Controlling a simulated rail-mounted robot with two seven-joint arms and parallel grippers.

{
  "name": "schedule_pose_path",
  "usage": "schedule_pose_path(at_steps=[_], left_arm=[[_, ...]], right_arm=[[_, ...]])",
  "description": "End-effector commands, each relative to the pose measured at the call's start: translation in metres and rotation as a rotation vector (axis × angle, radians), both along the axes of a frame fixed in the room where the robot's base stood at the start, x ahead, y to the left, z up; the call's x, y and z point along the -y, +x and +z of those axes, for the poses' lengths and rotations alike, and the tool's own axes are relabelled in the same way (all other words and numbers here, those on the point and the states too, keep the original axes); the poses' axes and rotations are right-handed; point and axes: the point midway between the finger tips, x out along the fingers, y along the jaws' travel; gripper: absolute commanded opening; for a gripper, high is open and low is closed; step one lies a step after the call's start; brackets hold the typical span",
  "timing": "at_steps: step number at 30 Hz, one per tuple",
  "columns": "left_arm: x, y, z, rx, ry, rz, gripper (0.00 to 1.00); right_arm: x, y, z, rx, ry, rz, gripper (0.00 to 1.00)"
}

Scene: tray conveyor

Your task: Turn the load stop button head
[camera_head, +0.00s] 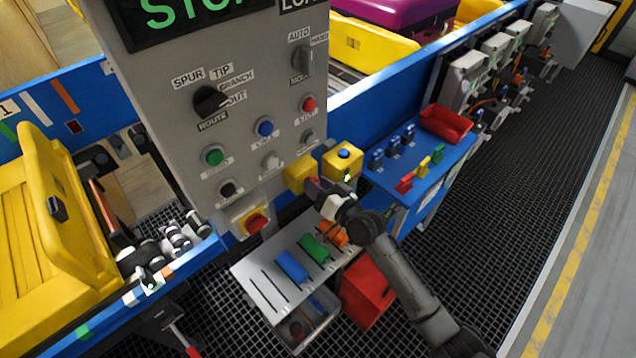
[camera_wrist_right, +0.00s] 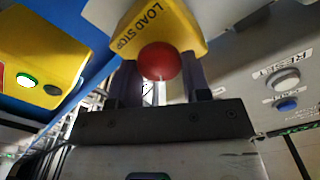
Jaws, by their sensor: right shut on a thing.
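The load stop box (camera_wrist_right: 158,24) is yellow with dark LOAD STOP lettering, at the top of the right wrist view. Its round red button head (camera_wrist_right: 160,62) sits between the two dark fingers of my right gripper (camera_wrist_right: 161,70), which is shut on it. In the head view, the yellow box (camera_head: 298,174) projects from the grey control panel's lower right side. My left gripper is not in view.
The grey control panel (camera_head: 185,140) carries several knobs and buttons. Below are a slotted grey rack (camera_head: 262,275) with coloured pieces and a red bin (camera_head: 366,292).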

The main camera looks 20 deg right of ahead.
Motion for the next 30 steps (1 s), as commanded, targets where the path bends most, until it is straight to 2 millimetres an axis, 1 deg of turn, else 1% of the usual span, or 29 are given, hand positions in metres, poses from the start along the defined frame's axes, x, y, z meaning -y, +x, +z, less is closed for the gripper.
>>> schedule_pose_path(at_steps=[1,9,23,24,30], left_arm=[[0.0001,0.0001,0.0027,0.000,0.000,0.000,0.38],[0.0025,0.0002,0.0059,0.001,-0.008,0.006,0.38],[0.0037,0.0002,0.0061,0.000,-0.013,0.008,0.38],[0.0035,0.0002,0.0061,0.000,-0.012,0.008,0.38],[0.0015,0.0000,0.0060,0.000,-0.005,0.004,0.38]], right_arm=[[0.0001,0.0000,0.0002,-0.010,0.018,0.000,0.20],[0.0002,0.0002,-0.0007,-0.035,0.084,0.000,0.20],[0.0003,0.0002,-0.0014,-0.039,0.094,0.000,0.20],[0.0003,0.0002,-0.0014,-0.039,0.094,0.000,0.46],[0.0002,0.0002,-0.0011,-0.039,0.094,0.000,0.65]])
